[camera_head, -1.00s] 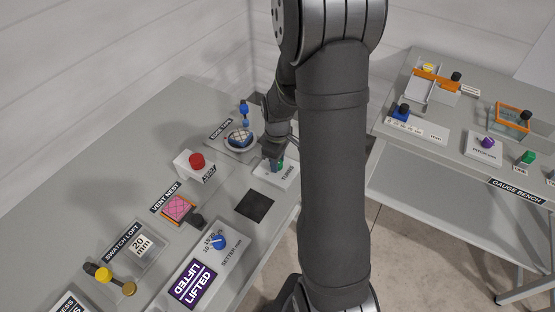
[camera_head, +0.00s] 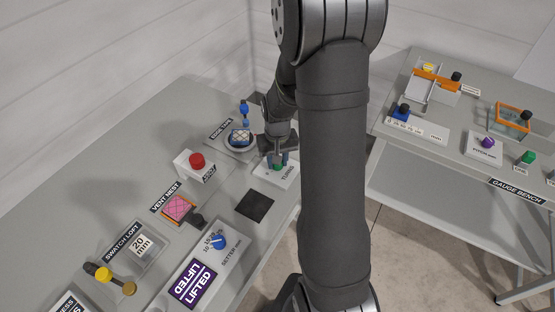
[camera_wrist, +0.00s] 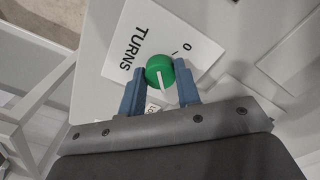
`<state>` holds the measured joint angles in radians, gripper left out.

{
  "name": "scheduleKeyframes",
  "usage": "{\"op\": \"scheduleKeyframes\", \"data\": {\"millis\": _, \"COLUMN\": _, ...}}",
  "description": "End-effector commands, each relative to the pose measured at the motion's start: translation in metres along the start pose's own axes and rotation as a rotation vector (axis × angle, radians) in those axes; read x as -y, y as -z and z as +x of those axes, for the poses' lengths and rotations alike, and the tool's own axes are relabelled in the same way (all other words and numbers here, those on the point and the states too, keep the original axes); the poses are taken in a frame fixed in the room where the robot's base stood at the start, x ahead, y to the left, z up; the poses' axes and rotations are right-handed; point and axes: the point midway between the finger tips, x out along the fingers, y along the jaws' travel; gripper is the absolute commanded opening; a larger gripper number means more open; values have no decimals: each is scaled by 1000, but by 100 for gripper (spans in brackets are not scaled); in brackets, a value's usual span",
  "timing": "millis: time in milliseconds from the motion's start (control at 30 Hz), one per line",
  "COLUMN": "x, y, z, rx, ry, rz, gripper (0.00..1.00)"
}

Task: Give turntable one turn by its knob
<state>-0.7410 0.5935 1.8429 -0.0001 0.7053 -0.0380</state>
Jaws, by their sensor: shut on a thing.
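The green knob (camera_wrist: 160,71) with a white pointer line sits on a white plate (camera_wrist: 196,40) marked TURNS and 0. In the wrist view the pointer aims toward the bottom, away from the 0. My gripper (camera_wrist: 160,84) is shut on the knob, one blue finger on each side. In the head view my gripper (camera_head: 277,160) is over the TURNS plate (camera_head: 281,177). The turntable (camera_head: 240,139) is a round white disc left of it, carrying a blue-and-white patterned pad, under the sign EDGE LANE.
A red button (camera_head: 197,160) on a white box is left of the TURNS plate. A black square (camera_head: 254,206) lies in front. A blue setter knob (camera_head: 218,241) and the pink quilted piece (camera_head: 179,208) are nearer. The gauge bench (camera_head: 420,148) stands at right.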

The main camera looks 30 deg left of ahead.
Motion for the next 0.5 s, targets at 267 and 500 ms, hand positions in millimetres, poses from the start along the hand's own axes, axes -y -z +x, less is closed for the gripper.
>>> {"op": "scheduleKeyframes", "data": {"millis": 267, "x": 0, "y": 0, "z": -1, "rx": -1, "ry": 0, "rz": 131, "gripper": 7}}
{"op": "scheduleKeyframes", "data": {"millis": 500, "x": 0, "y": 0, "z": -1, "rx": -1, "ry": 0, "rz": 176, "gripper": 7}}
